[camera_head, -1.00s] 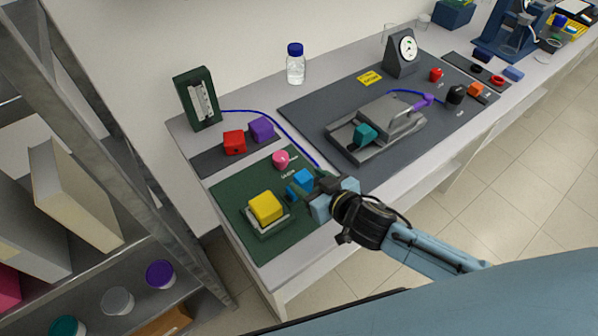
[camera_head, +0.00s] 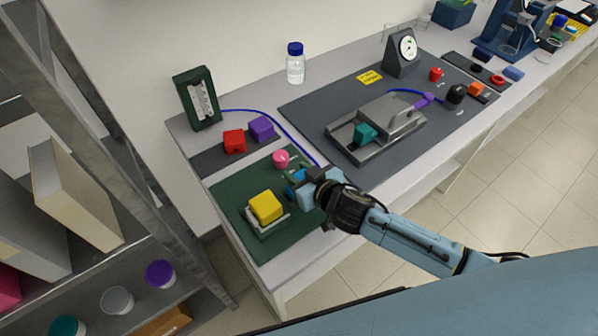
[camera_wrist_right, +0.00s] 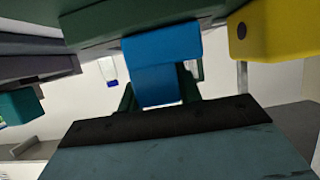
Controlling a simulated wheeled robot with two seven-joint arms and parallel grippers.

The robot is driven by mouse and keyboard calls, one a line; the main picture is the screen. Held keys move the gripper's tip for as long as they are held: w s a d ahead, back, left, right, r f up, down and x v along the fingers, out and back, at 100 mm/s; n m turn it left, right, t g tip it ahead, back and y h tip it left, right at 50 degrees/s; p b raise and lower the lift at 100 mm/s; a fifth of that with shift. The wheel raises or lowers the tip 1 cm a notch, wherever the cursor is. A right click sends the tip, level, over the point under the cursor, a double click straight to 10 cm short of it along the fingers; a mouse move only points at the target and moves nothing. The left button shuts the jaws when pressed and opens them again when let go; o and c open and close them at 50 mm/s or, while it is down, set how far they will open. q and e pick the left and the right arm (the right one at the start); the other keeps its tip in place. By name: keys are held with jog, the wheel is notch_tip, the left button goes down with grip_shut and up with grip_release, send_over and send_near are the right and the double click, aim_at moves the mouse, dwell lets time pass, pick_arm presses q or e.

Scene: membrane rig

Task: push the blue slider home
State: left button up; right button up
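The blue slider (camera_head: 297,176) is on the dark green board (camera_head: 245,193) at the near left of the bench, partly hidden by my right gripper. My right gripper (camera_head: 303,180) is low at the board's right side, right up against the slider. In the right wrist view the blue slider (camera_wrist_right: 160,55) fills the centre, its narrower part between my two dark green fingers. The fingers are apart; whether they press on its sides is unclear. A yellow block (camera_head: 265,207) sits in a grey holder on the board and shows in the wrist view (camera_wrist_right: 275,30). My left gripper is not in view.
A pink knob (camera_head: 281,158) stands at the board's back edge. Red (camera_head: 234,142) and purple (camera_head: 262,129) blocks sit behind it. A grey fixture with a teal block (camera_head: 365,133) is to the right. A blue tube (camera_head: 262,113) runs past the board from the dark green gauge (camera_head: 197,99).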

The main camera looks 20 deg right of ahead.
grip_shut()
jog(key=shift+s+a, duration=0.3)
jog(key=shift+a, duration=0.55)
jog(key=shift+s+a, duration=0.3)
jog(key=shift+a, duration=0.55)
jog(key=o, duration=0.8)
grip_release()
jog(key=shift+d, duration=0.1)
